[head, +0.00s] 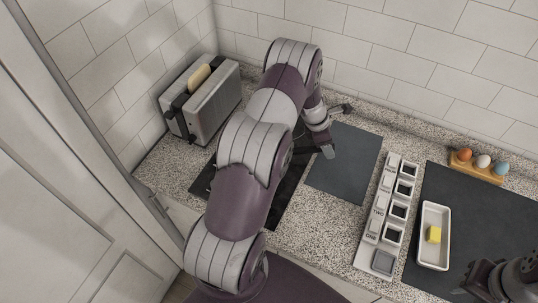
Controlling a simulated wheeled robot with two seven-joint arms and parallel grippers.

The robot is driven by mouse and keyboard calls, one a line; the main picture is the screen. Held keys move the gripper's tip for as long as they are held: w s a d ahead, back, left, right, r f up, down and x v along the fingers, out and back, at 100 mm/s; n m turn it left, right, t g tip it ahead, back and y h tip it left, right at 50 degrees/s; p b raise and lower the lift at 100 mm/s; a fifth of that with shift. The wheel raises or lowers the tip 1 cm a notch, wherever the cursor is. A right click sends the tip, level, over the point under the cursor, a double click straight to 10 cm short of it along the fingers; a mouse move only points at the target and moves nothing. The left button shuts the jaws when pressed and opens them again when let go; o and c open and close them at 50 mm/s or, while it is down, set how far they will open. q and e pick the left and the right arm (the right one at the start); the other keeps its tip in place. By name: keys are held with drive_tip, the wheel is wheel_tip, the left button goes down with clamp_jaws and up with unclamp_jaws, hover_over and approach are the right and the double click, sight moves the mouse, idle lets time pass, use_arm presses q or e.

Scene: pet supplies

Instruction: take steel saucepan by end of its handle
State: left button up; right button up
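I cannot make out the steel saucepan in the head view; my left arm covers much of the black cooktop (286,193) and may hide it. My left gripper (334,130) is beyond the bend of that arm, above the back of the counter near the dark grey mat. Dark parts stick out to its right and downward; I cannot tell whether any of them belongs to a pan handle. Its grip is unclear. My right gripper (468,283) is partly in view at the lower right, over the large dark mat, and its opening is unclear.
A toaster (205,103) with bread stands at the back left. The dark grey mat (343,165) looks bare. Right of it are a white labelled rack (364,250), a white dish (432,260) with a yellow block (434,234), and a wooden egg holder (475,172). A tiled wall closes the back.

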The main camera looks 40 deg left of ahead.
use_arm(q)
drive_tip(key=p+x, duration=0.1)
drive_tip(key=x, duration=0.2)
drive_tip(key=shift+w+f+p, duration=0.15)
drive_tip(key=shift+f+p, duration=0.25)
drive_tip(key=shift+w+d+f, duration=0.15)
drive_tip(key=shift+w+f, duration=0.05)
drive_tip(key=shift+f, duration=0.15)
drive_tip(key=shift+s+r, duration=0.1)
clamp_jaws()
idle(0.6)
